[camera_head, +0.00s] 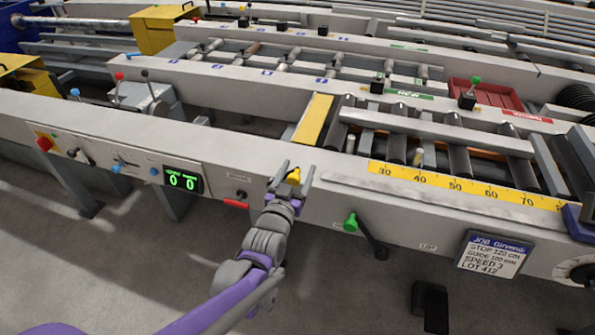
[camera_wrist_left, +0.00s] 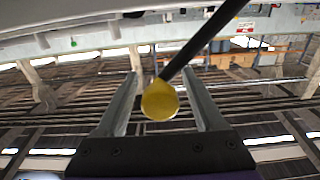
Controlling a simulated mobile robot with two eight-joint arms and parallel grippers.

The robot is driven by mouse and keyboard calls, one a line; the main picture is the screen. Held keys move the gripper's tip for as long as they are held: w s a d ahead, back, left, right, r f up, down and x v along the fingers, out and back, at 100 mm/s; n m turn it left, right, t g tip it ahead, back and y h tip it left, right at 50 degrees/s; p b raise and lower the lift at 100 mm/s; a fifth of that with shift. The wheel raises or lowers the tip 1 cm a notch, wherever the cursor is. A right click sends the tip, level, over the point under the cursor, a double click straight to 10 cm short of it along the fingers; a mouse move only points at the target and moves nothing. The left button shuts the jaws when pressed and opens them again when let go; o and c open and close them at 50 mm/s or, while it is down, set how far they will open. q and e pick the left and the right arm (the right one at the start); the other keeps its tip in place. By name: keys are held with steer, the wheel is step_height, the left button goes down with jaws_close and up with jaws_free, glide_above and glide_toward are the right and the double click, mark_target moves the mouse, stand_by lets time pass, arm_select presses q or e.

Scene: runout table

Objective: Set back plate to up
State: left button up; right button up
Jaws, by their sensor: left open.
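A yellow knob (camera_head: 294,175) sits at the front rail of the table, between the two fingers of my left gripper (camera_head: 292,172). In the left wrist view the yellow knob (camera_wrist_left: 160,101) is the round end of a black lever (camera_wrist_left: 202,45). The fingers of my left gripper (camera_wrist_left: 161,75) stand apart on either side of it, with gaps visible on both sides. The lever's root is hidden in the head view. I cannot tell which part is the back plate. My right gripper is not in view.
A green-knobbed black lever (camera_head: 365,234) sticks out right of my gripper. A red-marked switch (camera_head: 236,195) and a green counter display (camera_head: 183,180) lie left. A job card (camera_head: 493,254) hangs right. A yellow scale (camera_head: 465,187) runs along the table top. Rollers lie behind.

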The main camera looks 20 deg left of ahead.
arm_select(q)
jaws_close()
steer(key=shift+f, duration=0.1)
stand_by(1.2)
